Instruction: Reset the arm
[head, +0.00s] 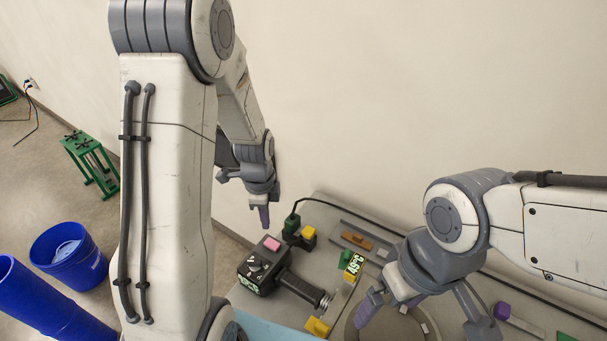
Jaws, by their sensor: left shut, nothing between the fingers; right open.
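My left arm rises tall through the left half of the head view. My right arm comes in from the right edge. Its gripper (424,318) is open, low over the round grey plate (392,325) on the cart (330,206), with its fingers spread wide. Nothing shows between them. Whether they touch the plate, I cannot tell.
A black handheld tool (262,268) with a pink button lies on the cart. Blue bins (68,255) and a green stand (92,160) are on the left floor.

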